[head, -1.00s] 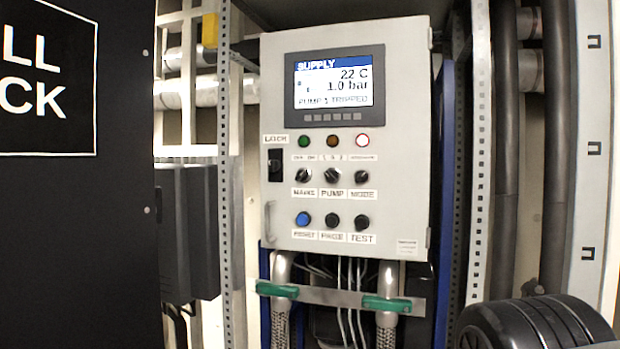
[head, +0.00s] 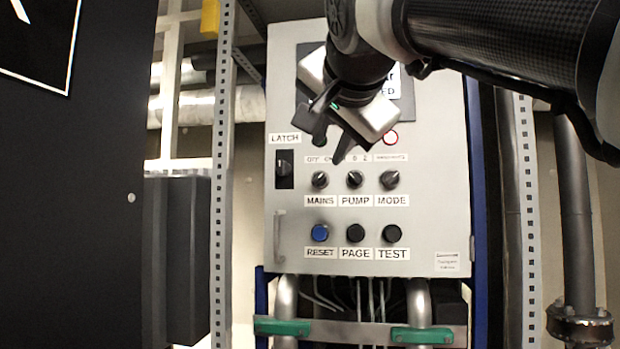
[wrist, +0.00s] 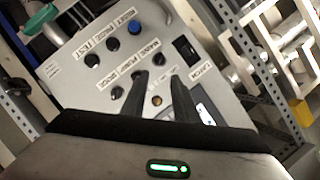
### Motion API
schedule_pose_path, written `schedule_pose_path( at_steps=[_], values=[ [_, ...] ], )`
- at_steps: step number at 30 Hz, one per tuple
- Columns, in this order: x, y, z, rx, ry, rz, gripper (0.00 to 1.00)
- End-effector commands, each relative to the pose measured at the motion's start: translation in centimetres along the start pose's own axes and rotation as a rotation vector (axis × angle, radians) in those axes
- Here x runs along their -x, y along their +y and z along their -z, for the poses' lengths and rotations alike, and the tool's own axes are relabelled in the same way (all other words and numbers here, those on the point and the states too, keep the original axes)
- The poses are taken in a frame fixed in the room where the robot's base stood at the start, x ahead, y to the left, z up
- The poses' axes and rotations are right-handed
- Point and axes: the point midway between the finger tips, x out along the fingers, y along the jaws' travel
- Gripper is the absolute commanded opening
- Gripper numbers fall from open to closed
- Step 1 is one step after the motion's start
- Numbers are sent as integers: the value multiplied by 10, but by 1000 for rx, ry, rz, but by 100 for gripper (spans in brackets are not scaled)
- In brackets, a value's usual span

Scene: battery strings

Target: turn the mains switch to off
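The mains switch (head: 320,180) is a small black rotary knob above the MAINS label on the grey panel (head: 430,200). OFF is printed at its upper left and ON at its upper right. Its pointer seems to lean to the upper right, but it is small. It also shows in the wrist view (wrist: 158,59), where the panel is upside down and tilted. My gripper (head: 333,132) is in front of the panel, above the knob row, apart from the switch. In the wrist view, its two black fingers (wrist: 160,78) are spread with nothing held between them.
The pump knob (head: 355,180) and mode knob (head: 390,180) sit close to the right. The blue reset button (head: 320,233) is below, and the latch switch (head: 284,168) is left. A door handle (head: 279,236) stands out at lower left. My arm covers most of the display.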

Motion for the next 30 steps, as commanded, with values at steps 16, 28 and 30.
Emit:
schedule_pose_path(
  at_steps=[16,28,30],
  values=[
    [-116,0,0,2,0,-2,27],
    [-139,0,0,2,0,0,27],
    [-139,0,0,2,0,0,27]
  ],
)
